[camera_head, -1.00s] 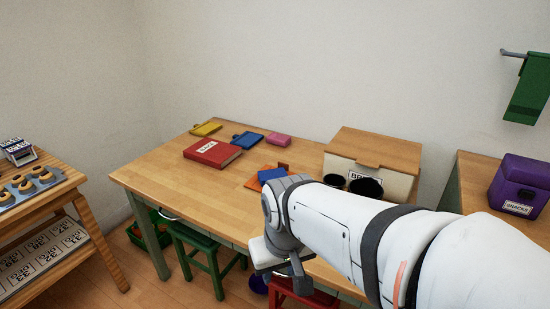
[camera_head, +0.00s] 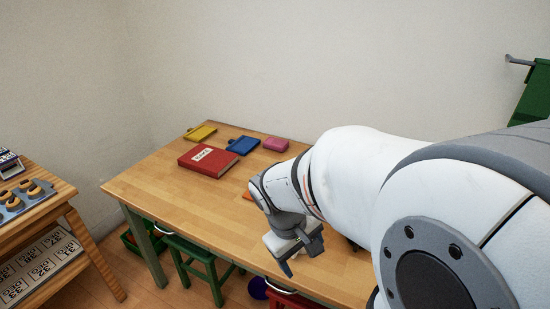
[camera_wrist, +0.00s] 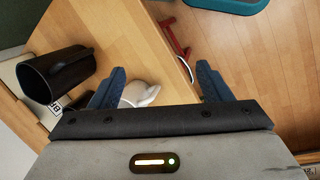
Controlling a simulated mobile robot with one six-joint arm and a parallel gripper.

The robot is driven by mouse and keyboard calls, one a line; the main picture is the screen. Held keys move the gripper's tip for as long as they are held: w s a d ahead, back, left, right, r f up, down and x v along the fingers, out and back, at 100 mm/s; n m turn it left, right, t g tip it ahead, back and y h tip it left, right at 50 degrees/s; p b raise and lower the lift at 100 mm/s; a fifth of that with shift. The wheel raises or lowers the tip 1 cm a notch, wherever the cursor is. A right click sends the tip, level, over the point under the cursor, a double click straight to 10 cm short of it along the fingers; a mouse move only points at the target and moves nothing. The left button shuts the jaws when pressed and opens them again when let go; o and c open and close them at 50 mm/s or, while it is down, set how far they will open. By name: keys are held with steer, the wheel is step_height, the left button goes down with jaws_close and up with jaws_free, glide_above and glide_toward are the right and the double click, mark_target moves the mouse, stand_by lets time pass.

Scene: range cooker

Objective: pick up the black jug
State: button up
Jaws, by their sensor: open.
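The black jug (camera_wrist: 58,75) shows in the wrist view at the left, on the wooden table (camera_wrist: 125,40), with its dark open mouth in sight. It lies outside my fingers, to the left of the left finger. In the head view my arm hides the jug. My gripper (camera_wrist: 160,82) is open and empty, its two blue-grey fingers wide apart. In the head view my gripper (camera_head: 288,258) is over the front edge of the table. A white rounded thing (camera_wrist: 140,93) shows low between the fingers; I cannot tell what it is.
A red book (camera_head: 208,160), a yellow board (camera_head: 200,132), a blue board (camera_head: 243,145) and a pink block (camera_head: 275,144) lie towards the back of the table. A green stool (camera_head: 198,262) stands below. The table's left front is clear.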

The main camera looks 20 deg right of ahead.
steer(key=o, duration=0.6)
steer(key=w+d+r+n+g+h+p, duration=0.1)
steer(key=d+n+h+p, duration=0.2)
steer(key=d, duration=0.3)
steer(key=w+d+r+n+g+h+p, duration=0.1)
steer(key=w+d+n+h+p, duration=0.1)
steer(key=d+p, duration=0.3)
steer(key=shift+w+d+r+n+g+h, duration=0.35)
steer(key=shift+d+n+h, duration=0.45)
steer(key=shift+d, duration=0.3)
steer(key=w+d+f+n+t+h+p, duration=0.1)
steer(key=w+d+f+n+t+p, duration=0.1)
steer(key=d, duration=0.5)
steer(key=w+d+f+n+t+h+p, duration=0.2)
steer(key=w+d+f+n+p, duration=0.2)
steer(key=d+f+n+p, duration=0.1)
steer(key=shift+w+d+f+n+h+p, duration=0.2)
steer(key=shift+w+d+n+h+p, duration=0.1)
steer(key=shift+d+n+p, duration=0.8)
